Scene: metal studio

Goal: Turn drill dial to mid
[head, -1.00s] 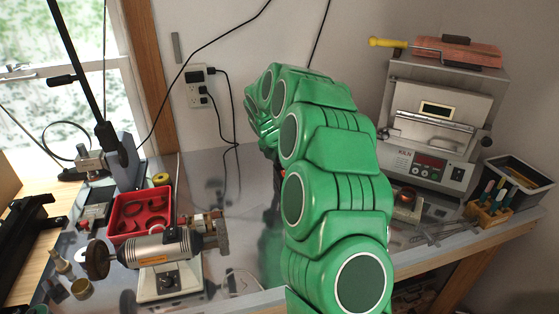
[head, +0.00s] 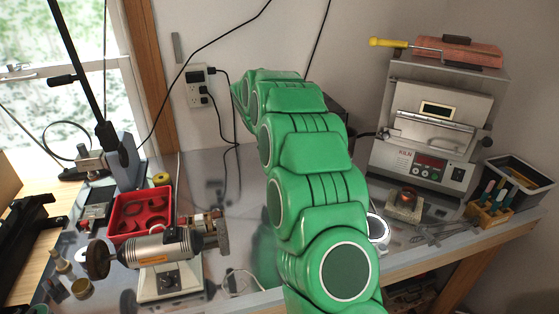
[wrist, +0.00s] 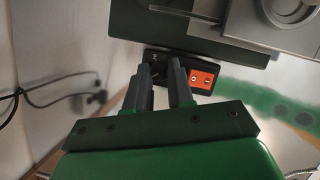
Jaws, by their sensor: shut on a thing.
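In the wrist view, the drill (wrist: 150,28) is a dark machine body at the top. Below its edge is a black control panel with an orange section (wrist: 203,78) carrying small switches. My gripper (wrist: 163,68) reaches to the left part of this panel, with its two dark fingers close together. They are shut on the drill dial, which is mostly hidden between the fingertips, so its setting cannot be read. In the head view my green arm hides the gripper, the dial and most of the drill; only a dark edge of the drill (head: 338,104) shows.
A motor tool (head: 160,250) and a red tray (head: 125,222) stand left of my arm on the metal workbench (head: 245,190). A kiln (head: 430,130) stands right. Cables hang from a wall outlet (head: 196,92). The wall is close behind the bench.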

